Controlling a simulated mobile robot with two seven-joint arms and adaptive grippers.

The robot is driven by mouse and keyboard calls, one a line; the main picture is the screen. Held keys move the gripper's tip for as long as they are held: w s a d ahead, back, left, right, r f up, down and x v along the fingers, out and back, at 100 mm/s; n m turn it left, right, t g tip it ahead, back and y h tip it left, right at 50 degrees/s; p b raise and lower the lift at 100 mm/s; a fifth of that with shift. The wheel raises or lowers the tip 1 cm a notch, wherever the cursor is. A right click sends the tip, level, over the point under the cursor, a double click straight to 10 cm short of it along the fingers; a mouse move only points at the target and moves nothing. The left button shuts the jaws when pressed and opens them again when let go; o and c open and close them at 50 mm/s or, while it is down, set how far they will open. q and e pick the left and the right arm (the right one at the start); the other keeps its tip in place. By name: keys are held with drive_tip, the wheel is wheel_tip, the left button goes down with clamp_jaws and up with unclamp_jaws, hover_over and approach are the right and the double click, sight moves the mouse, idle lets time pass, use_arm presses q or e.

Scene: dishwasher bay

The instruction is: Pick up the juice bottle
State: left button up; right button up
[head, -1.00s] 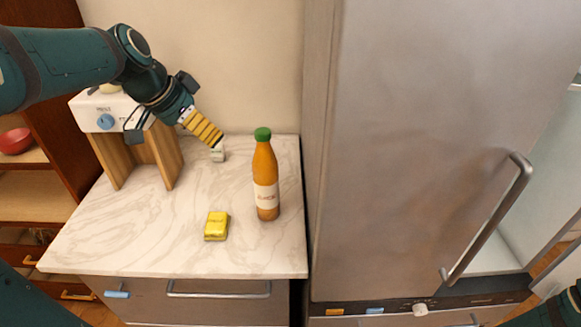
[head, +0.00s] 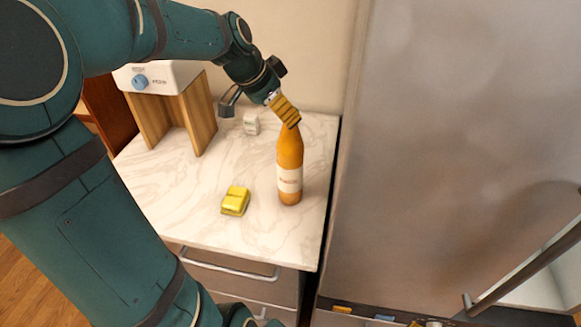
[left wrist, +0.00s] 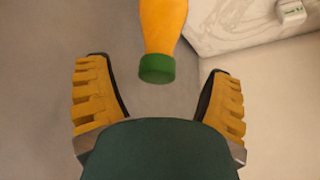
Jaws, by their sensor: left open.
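The juice bottle (head: 290,160) is orange with a white label and stands upright on the marble counter. In the head view my left gripper (head: 290,118) is at the bottle's top and hides its cap. In the left wrist view the bottle's neck (left wrist: 163,25) and green cap (left wrist: 157,69) show at the top, between the yellow-padded fingers. My left gripper (left wrist: 158,95) is open there, with a gap on both sides of the cap. I cannot tell whether the fingertips reach past the cap. My right gripper is not in view.
A small white object (head: 251,125) sits near the back wall. A white appliance on wooden legs (head: 160,78) stands at back left. A tall steel fridge (head: 450,130) rises close on the right.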

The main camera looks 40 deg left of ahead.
use_arm(q)
drive_tip(key=x, duration=0.5)
drive_tip(key=shift+w+f, duration=0.1)
drive_tip(key=shift+f, duration=0.3)
drive_tip(key=shift+r, duration=0.1)
clamp_jaws()
